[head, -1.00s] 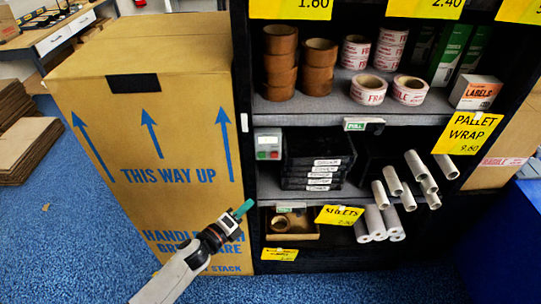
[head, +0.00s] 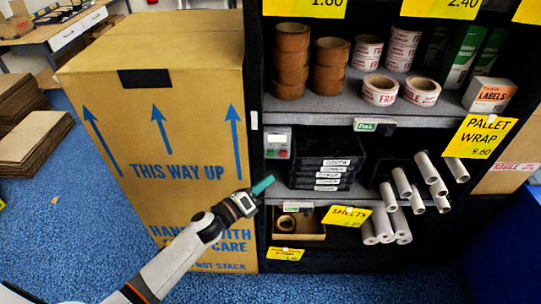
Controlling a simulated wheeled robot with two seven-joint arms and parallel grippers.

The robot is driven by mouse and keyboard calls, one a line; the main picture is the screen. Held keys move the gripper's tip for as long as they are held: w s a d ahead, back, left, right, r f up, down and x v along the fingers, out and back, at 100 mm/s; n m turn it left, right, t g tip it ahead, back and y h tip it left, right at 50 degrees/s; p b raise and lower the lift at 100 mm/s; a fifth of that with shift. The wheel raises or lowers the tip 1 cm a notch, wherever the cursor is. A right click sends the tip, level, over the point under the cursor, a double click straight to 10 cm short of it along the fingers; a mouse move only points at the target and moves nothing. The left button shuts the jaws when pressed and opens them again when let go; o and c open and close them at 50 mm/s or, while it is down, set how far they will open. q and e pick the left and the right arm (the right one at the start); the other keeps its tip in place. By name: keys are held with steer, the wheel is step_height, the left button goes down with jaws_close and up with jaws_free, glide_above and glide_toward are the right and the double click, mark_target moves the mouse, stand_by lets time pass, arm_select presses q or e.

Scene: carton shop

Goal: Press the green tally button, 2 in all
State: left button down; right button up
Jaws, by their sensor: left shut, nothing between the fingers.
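The tally box (head: 278,138), small and pale grey, stands at the left end of the middle shelf, with a small display on top. My left gripper (head: 264,185), with teal fingertips, is shut and empty. In the picture its tips lie below and slightly left of the tally box, at the shelf's left post. I see no contact with the button. My right gripper is not in view.
A tall carton (head: 165,110) stands just left of the shelf. Black cases (head: 325,170) are stacked right of the tally box. Grey rolls (head: 402,182) stick out further right. An open tray (head: 300,232) with a tape roll sits below.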

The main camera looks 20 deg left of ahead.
mark_target(274, 155)
arm_select(q)
steer(key=shift+w+a+b, duration=0.3)
steer(key=shift+w+b, duration=0.05)
steer(key=shift+w, duration=0.7)
steer(key=shift+w+a+b, duration=0.3)
steer(key=shift+w+a, duration=0.05)
steer(key=shift+w, duration=0.75)
steer(key=shift+w+a+b, duration=0.3)
steer(key=shift+w+b, duration=0.05)
steer(key=shift+w, duration=0.7)
steer(key=shift+w, duration=0.35)
steer(key=shift+w+a+b, duration=0.2)
steer(key=shift+w+b, duration=0.25)
steer(key=shift+b, duration=0.1)
stand_by(0.3)
steer(key=shift+s+d, duration=0.2)
steer(key=shift+s, duration=0.65)
steer(key=shift+p, duration=0.3)
